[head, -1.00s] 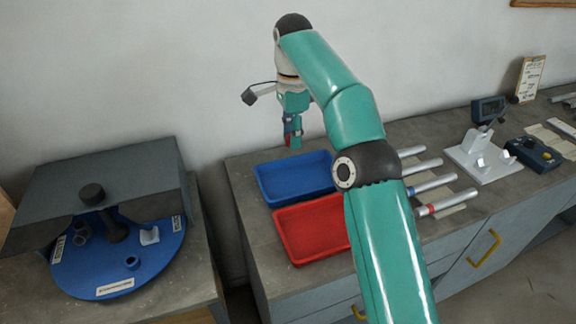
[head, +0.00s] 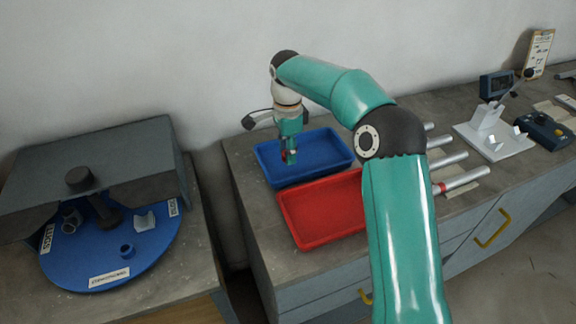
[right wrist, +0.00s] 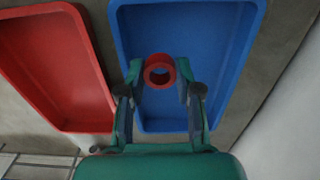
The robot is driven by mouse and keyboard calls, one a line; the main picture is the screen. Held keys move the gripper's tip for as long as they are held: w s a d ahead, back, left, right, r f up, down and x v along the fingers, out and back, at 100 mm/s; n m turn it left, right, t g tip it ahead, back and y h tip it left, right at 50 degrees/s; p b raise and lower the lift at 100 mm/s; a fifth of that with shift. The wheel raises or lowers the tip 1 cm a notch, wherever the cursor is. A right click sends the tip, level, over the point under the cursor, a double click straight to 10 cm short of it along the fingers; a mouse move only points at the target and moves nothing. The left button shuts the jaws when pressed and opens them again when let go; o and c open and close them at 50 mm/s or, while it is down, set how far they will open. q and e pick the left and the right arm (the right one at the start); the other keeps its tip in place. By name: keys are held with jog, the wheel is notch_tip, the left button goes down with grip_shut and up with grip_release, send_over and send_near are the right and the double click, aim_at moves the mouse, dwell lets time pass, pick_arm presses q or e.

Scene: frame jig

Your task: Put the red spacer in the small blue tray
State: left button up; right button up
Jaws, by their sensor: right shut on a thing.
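The red spacer (right wrist: 159,71) is a short red ring, held between the fingertips of my right gripper (right wrist: 158,82). In the head view my right gripper (head: 288,158) points down over the left part of the small blue tray (head: 328,151), with a bit of the red spacer (head: 284,155) showing at its fingers. In the right wrist view the spacer is over the inside of the blue tray (right wrist: 190,125). I cannot tell whether it touches the tray floor. My left gripper is not in view.
A red tray (head: 297,238) lies directly in front of the blue one. Several metal rods (head: 463,179) lie to the right, near a white stand (head: 497,146). A blue turntable (head: 150,262) under a grey cover (head: 95,160) stands on a separate bench at left.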

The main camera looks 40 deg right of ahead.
aim_at(288, 173)
jog(key=shift+f, duration=2.55)
jog(key=shift+f, duration=0.15)
jog(key=o, duration=0.6)
notch_tip(288, 173, up, 12)
jog(key=shift+r+p, duration=0.2)
jog(key=shift+p, duration=0.2)
